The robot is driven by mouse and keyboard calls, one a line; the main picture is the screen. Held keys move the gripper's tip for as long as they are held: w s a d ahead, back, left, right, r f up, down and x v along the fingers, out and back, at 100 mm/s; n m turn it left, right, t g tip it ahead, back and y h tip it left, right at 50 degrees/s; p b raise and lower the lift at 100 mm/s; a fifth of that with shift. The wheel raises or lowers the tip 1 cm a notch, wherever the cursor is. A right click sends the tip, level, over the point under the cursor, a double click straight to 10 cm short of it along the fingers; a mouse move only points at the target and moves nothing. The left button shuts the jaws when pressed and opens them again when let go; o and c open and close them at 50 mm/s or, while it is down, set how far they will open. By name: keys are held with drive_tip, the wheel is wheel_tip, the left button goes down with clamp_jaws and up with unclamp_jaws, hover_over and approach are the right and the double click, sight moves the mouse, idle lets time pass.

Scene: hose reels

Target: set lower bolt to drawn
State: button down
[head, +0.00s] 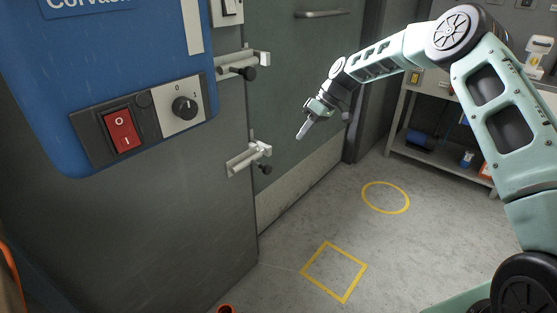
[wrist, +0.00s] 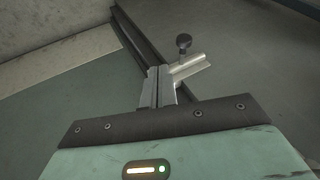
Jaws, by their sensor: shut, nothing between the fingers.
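The lower bolt (head: 243,162) is a pale metal barrel bolt near the edge of the grey panel, with a bracket at its right end and a dark round knob (head: 265,169) hanging beside it. I cannot tell surely how far its rod extends. My gripper (head: 302,129) is shut and empty, to the right of and above the lower bolt, clear of it in the head view. In the wrist view my gripper's fingers (wrist: 160,84) are together. A pale bolt piece (wrist: 190,66) with a dark knob (wrist: 183,42) shows just beyond them, apparently the lower bolt.
An upper bolt (head: 238,65) with a dark knob sits above on the same edge. A blue panel (head: 110,60) with a red switch (head: 121,131) and dial (head: 184,107) is at left. A green door (head: 290,80) stands behind. A shelf unit (head: 437,158) is at right; marked floor is clear.

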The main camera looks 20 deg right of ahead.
sight(266, 168)
drive_tip(key=shift+w+d+f+y, duration=0.2)
drive_tip(key=shift+w+d+y, duration=0.1)
drive_tip(key=shift+w+d, duration=0.35)
drive_tip(key=shift+w+a, duration=0.1)
drive_tip(key=shift+a, duration=0.05)
drive_tip(key=s+a+f+b, duration=0.1)
drive_tip(key=a+f+b, duration=0.1)
drive_tip(key=a+f, duration=0.6)
drive_tip(key=shift+s+a, duration=0.4)
drive_tip(key=shift+a, duration=0.25)
drive_tip(key=s+a, duration=0.1)
drive_tip(key=a, duration=0.1)
drive_tip(key=s+a+p, duration=0.1)
drive_tip(key=s+a, duration=0.1)
drive_tip(key=shift+s+a, duration=0.1)
drive_tip(key=shift+a, duration=0.25)
drive_tip(key=p+v, duration=0.2)
drive_tip(key=v, duration=1.5)
drive_tip(key=shift+d+r+p, duration=0.15)
drive_tip(key=shift+d+p, duration=0.1)
drive_tip(key=shift+p, duration=0.05)
